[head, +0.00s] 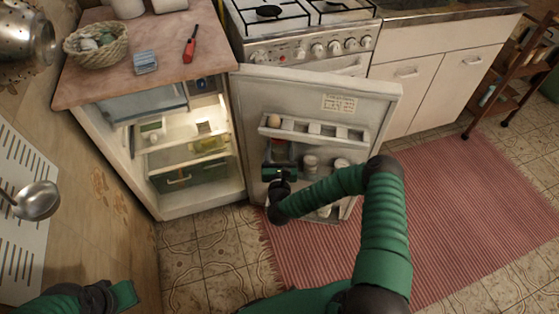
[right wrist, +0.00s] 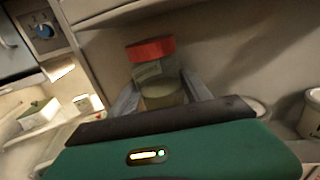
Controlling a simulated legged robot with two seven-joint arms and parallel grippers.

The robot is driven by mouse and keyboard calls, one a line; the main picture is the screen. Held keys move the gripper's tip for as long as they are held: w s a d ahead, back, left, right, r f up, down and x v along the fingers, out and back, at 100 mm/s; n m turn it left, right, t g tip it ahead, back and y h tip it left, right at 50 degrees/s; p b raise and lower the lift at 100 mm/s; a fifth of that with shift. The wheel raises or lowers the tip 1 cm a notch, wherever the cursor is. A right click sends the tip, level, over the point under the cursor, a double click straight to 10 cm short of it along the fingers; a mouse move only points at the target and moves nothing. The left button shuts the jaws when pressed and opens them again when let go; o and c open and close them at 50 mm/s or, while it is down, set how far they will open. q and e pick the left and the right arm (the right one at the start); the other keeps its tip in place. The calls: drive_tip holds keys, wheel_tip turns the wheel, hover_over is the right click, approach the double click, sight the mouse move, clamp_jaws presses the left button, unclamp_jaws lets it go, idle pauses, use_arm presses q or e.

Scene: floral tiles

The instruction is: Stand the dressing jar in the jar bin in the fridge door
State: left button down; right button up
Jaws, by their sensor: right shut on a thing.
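The dressing jar (right wrist: 157,72) has a red lid and a clear body with pale contents. In the right wrist view it is upright with a slight tilt, between the two fingers of my right gripper (right wrist: 160,98), which is shut on it. In the head view my right gripper (head: 279,162) is at the left part of the jar bin (head: 325,178) in the open fridge door (head: 375,105). My wrist hides the jar's base, so I cannot tell whether it touches the bin floor. Part of my left arm shows at the bottom left; its fingertips are not clear.
An egg rack (head: 320,130) with an egg is above. The lit fridge interior (head: 200,140) is left of the door. The stove (head: 300,45) is behind it.

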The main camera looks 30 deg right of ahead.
sight(280, 158)
wheel_tip(280, 158, down, 6)
drive_tip(key=b, duration=0.3)
drive_tip(key=shift+r+b, duration=0.15)
drive_tip(key=shift+b, duration=0.15)
drive_tip(key=shift+r, duration=0.15)
drive_tip(key=o, duration=1.7)
